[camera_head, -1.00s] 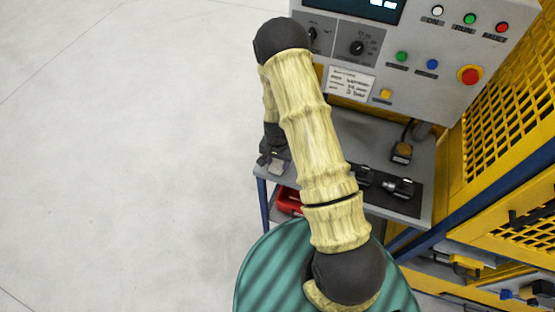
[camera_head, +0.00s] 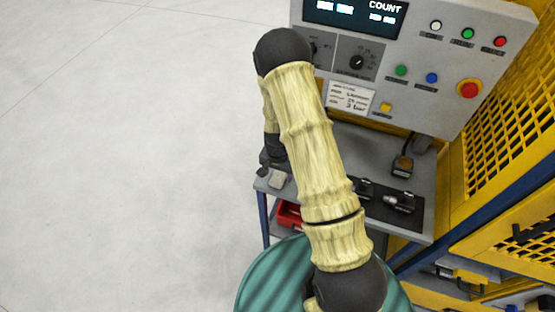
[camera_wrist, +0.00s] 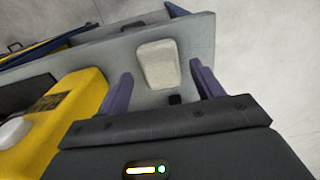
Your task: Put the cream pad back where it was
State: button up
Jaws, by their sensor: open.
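The cream pad (camera_wrist: 158,64) is a small rounded block lying on the grey bench top (camera_wrist: 110,60), close to its edge. In the head view the pad (camera_head: 279,179) shows at the bench's left front corner, just below my gripper (camera_head: 268,160), which is partly hidden by my arm. In the wrist view my gripper (camera_wrist: 161,72) is open, with its two purple fingers apart. The pad appears between and beyond the fingertips, and nothing is held.
A yellow box (camera_wrist: 75,110) with a white knob is at left in the wrist view. A control panel (camera_head: 420,60) stands behind the bench, and a dark mat (camera_head: 395,205) with metal parts lies on it. A red bin (camera_head: 288,215) sits below. Yellow mesh guarding (camera_head: 505,120) is at right.

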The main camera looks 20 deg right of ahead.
aim_at(278, 178)
notch_tip(278, 178, up, 11)
jog(key=b, duration=0.3)
jog(key=shift+f, duration=0.2)
jog(key=shift+s, duration=0.15)
jog(key=s+r+n+t, duration=0.2)
jog(key=s+r+n, duration=0.5)
jog(key=s+r, duration=0.5)
jog(key=shift+s+r, duration=0.35)
jog(key=shift+s, duration=0.7)
notch_tip(278, 178, down, 3)
jog(key=b, duration=0.3)
